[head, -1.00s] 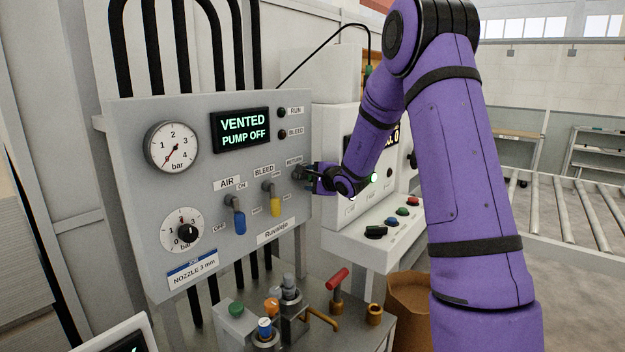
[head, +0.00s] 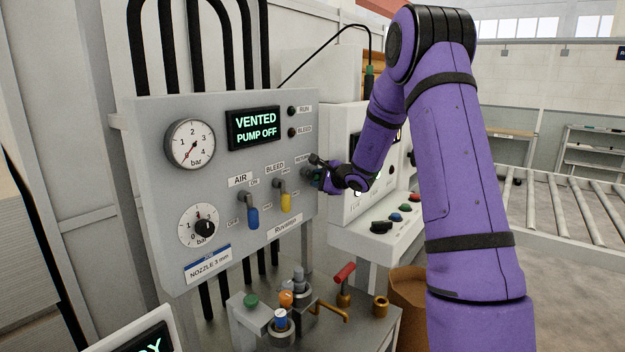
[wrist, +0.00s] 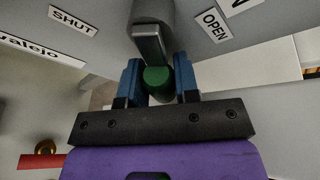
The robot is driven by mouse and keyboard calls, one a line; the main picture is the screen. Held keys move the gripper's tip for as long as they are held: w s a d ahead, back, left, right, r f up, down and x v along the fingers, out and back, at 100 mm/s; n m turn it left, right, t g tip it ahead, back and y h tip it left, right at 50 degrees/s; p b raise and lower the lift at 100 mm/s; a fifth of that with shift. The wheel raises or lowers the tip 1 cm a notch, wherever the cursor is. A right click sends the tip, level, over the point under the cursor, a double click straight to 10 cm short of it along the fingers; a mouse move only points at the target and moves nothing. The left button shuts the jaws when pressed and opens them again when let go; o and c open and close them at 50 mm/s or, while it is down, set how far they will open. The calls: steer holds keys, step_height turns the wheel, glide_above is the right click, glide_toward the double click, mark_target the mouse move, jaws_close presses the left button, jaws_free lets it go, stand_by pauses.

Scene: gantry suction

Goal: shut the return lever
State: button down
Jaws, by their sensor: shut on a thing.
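The return lever (wrist: 150,45) has a grey shaft and a green grip. In the wrist view the green grip (wrist: 156,80) sits between the blue fingers of my gripper (wrist: 158,82), which is shut on it. The SHUT label (wrist: 73,19) is at the upper left and the OPEN label (wrist: 213,25) at the upper right; the lever's shaft stands between them. In the head view my gripper (head: 322,178) is at the panel's right edge, below the RETURN label, and hides most of the lever.
The grey panel (head: 150,230) also carries a blue air lever (head: 252,217) and a yellow bleed lever (head: 286,201), left of my gripper. Its display (head: 255,128) reads VENTED, PUMP OFF. A table with fittings and a red-handled valve (head: 344,273) stands below.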

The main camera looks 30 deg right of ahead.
mark_target(301, 189)
steer(key=m, duration=0.1)
steer(key=a+f+m+y, duration=0.1)
steer(key=m+g+y, duration=0.1)
steer(key=m, duration=0.1)
steer(key=shift+s+a+f, duration=0.25)
steer(key=shift+s, duration=0.05)
steer(key=shift+s+a+f+m+g+y, duration=0.15)
steer(key=shift+a+m+g+y, duration=0.25)
steer(key=shift+m+y, duration=0.35)
steer(key=shift+s+a+m+y, duration=0.2)
steer(key=shift+a+m+y, duration=0.35)
steer(key=shift+m, duration=0.5)
steer(key=c, duration=0.8)
jaws_free()
steer(key=shift+c, duration=0.2)
steer(key=v, duration=1)
steer(key=shift+s+d, duration=0.2)
steer(key=shift+s, duration=0.1)
